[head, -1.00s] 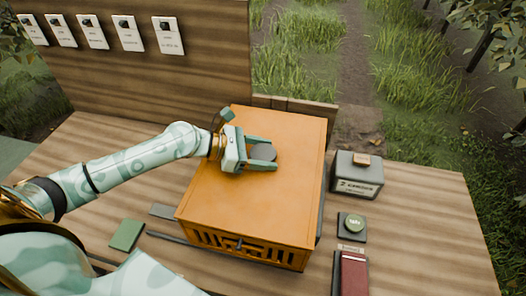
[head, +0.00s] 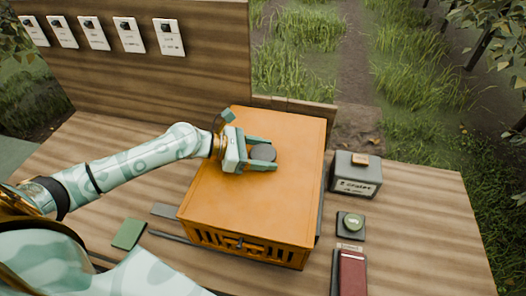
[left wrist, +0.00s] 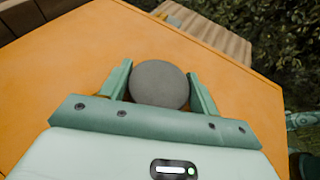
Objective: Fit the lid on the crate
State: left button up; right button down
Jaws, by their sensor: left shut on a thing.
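The orange lid (head: 230,200) lies flat over the top of the orange crate (head: 217,242), whose slotted front wall shows below the lid's front edge. A round grey knob (head: 264,153) stands on the lid. My left gripper (head: 265,154) has its two green fingers on either side of the knob and is shut on it. The left wrist view shows the knob (left wrist: 159,85) between the fingers, with the lid (left wrist: 60,75) spreading around it. Whether the lid is fully seated at the far edges cannot be told. My right gripper is not in view.
A grey box (head: 356,175) stands right of the crate. A wooden panel with white cards (head: 168,37) stands behind.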

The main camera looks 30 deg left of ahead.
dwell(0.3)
pick_arm(q)
jog(key=shift+f+b, duration=0.35)
jog(key=shift+f, duration=0.15)
jog(key=o, duration=0.9)
jog(key=shift+s, duration=0.1)
jog(key=shift+p+v, duration=0.65)
jog(key=shift+v, duration=2)
jog(key=shift+p+v, duration=1.1)
jog(key=shift+v, duration=1.3)
jog(key=shift+s+a+r, duration=0.15)
jog(key=shift+s+a, duration=0.1)
jog(key=shift+a, duration=0.1)
